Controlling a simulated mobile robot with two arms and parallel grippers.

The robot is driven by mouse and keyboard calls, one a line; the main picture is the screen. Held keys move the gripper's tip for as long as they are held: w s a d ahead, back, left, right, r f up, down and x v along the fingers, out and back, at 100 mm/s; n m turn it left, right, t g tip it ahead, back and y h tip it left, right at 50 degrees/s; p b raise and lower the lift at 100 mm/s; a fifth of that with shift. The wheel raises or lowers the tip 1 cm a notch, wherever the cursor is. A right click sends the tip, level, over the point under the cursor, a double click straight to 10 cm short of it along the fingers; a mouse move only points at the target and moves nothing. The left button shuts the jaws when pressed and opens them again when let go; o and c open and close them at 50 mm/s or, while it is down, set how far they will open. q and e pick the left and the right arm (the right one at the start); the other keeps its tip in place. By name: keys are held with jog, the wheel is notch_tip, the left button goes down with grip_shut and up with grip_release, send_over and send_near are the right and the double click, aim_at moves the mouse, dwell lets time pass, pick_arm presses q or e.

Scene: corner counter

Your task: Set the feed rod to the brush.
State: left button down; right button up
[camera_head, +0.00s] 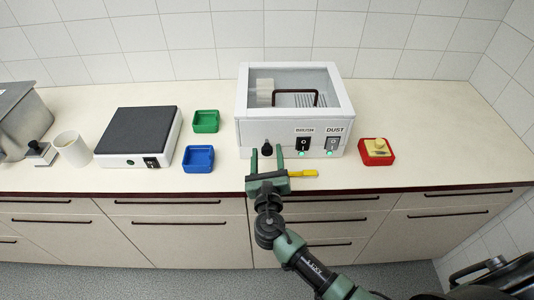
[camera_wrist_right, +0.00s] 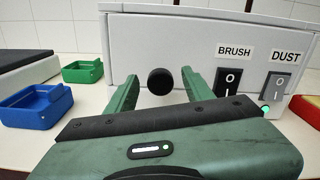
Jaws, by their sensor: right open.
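A white machine box (camera_head: 240,118) with a clear lid stands on the counter. A round black knob, which looks like the end of the feed rod (camera_head: 266,150), sticks out of its front face at the lower left; the wrist view shows it too (camera_wrist_right: 160,81). Inside, dimly through the lid, is a pale block (camera_head: 263,92); I cannot tell whether it is the brush. A switch labelled BRUSH (camera_head: 303,144) has a lit green light. My right gripper (camera_head: 267,154) is open, its fingers on either side of the knob with gaps visible. My left gripper is not in view.
A DUST switch (camera_head: 332,144) is beside the BRUSH one. A yellow-handled tool (camera_head: 303,173) lies near the counter's front edge, partly behind my right gripper. Blue (camera_head: 198,159), green (camera_head: 206,121) and red (camera_head: 376,152) trays, a black-topped device (camera_head: 141,127) and a white cup (camera_head: 72,149) stand around.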

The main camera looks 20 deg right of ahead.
grip_shut()
dwell(1.4)
